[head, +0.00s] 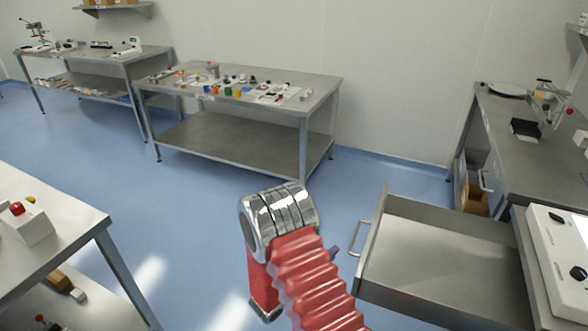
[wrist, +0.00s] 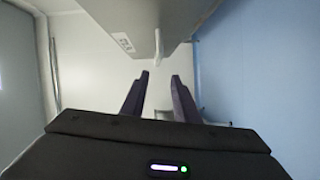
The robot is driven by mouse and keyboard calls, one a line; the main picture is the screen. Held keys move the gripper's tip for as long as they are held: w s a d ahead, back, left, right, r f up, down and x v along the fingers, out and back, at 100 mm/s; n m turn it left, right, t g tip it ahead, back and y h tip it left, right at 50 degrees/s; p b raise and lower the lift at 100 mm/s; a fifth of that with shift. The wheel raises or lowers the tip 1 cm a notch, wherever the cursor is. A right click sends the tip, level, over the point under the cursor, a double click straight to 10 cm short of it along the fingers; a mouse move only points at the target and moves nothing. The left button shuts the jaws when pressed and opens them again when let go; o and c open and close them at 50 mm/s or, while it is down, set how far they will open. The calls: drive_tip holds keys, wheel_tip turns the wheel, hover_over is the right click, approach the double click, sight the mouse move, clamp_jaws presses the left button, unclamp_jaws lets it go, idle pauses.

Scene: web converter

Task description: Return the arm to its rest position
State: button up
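My arm, with a red ribbed sleeve and a chrome joint, rises from the bottom middle of the head view, bent over the floor beside the open drawer (head: 430,245). My gripper (wrist: 160,76) shows in the wrist view as two dark fingers with a clear gap between them. The gap holds nothing that I can see; pale surfaces lie behind it. In the head view the gripper is mostly hidden behind the arm.
The drawer's bar handle (head: 369,238) stands close to the right of my arm. A white-topped table (head: 60,235) is at left, a steel workbench (head: 240,142) with small items behind, and a counter (head: 525,165) at right. Blue floor (head: 190,215) is clear between them.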

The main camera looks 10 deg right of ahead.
drive_tip(key=a+f+m+g+y, duration=0.2)
drive_tip(key=a+f+m+y, duration=0.1)
drive_tip(key=a+f+y, duration=0.75)
drive_tip(key=s+a+r+g+y, duration=0.3)
drive_tip(key=s+a+r+y, duration=0.25)
drive_tip(key=a+r, duration=0.3)
drive_tip(key=s+d+r, duration=0.4)
drive_tip(key=s+r, duration=0.4)
drive_tip(key=r, duration=0.2)
drive_tip(key=s+d+r+m+h, duration=0.1)
drive_tip(key=s+d+r, duration=0.4)
drive_tip(key=s+r, duration=0.3)
drive_tip(key=s+d+r+m+h, duration=0.1)
drive_tip(key=s+d+r, duration=0.4)
drive_tip(key=r, duration=0.9)
drive_tip(key=s, duration=0.2)
drive_tip(key=shift+s+t, duration=0.4)
